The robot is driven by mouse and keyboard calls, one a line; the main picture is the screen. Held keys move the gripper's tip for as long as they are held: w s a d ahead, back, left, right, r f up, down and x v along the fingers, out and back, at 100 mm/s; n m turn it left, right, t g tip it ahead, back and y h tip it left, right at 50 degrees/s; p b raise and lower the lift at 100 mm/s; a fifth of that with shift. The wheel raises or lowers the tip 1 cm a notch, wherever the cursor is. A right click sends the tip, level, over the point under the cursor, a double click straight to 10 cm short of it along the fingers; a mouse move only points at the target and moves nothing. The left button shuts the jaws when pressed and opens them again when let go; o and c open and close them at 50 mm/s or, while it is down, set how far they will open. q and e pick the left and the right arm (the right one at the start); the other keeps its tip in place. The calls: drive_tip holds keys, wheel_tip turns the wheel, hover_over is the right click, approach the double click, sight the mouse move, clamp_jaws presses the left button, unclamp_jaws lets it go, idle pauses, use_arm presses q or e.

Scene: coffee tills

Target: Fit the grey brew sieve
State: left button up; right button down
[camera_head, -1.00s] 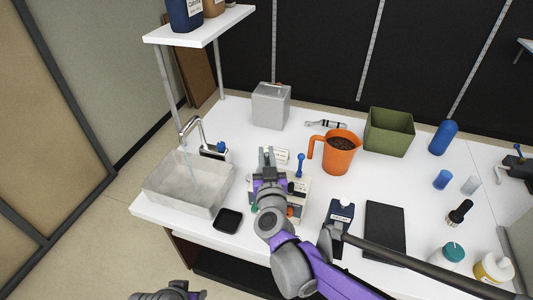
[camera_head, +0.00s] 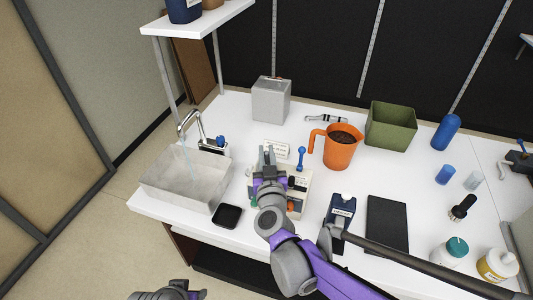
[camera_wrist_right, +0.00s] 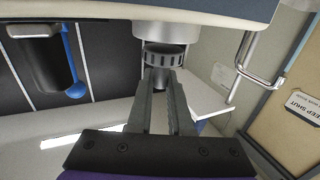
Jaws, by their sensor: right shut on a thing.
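The grey brew sieve (camera_wrist_right: 165,57) is a dark grey notched round piece in the right wrist view. My right gripper (camera_wrist_right: 163,88) is shut on it, one finger on each side. The sieve sits directly under a pale round collar (camera_wrist_right: 165,32) on the underside of the cream coffee machine (camera_head: 297,190); I cannot tell whether it is seated or only touching. In the head view the right gripper (camera_head: 267,158) is over the machine, and my arm hides much of the machine and the sieve. My left gripper (camera_head: 180,293) shows only partly at the bottom edge, its fingers unclear.
A sink (camera_head: 187,178) with a tap is left of the machine. A black pad (camera_head: 227,216) lies in front. An orange jug (camera_head: 341,147), a grey box (camera_head: 271,100) and a green bin (camera_head: 390,126) stand behind.

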drive_tip(key=shift+f, duration=0.25)
drive_tip(key=shift+f+b, duration=1)
drive_tip(key=shift+f, duration=0.05)
drive_tip(key=c, duration=0.8)
unclamp_jaws()
drive_tip(key=shift+o, duration=0.2)
drive_tip(key=s, duration=1)
drive_tip(key=shift+s+d, duration=0.4)
drive_tip(key=shift+d, duration=0.05)
drive_tip(key=shift+r, duration=0.1)
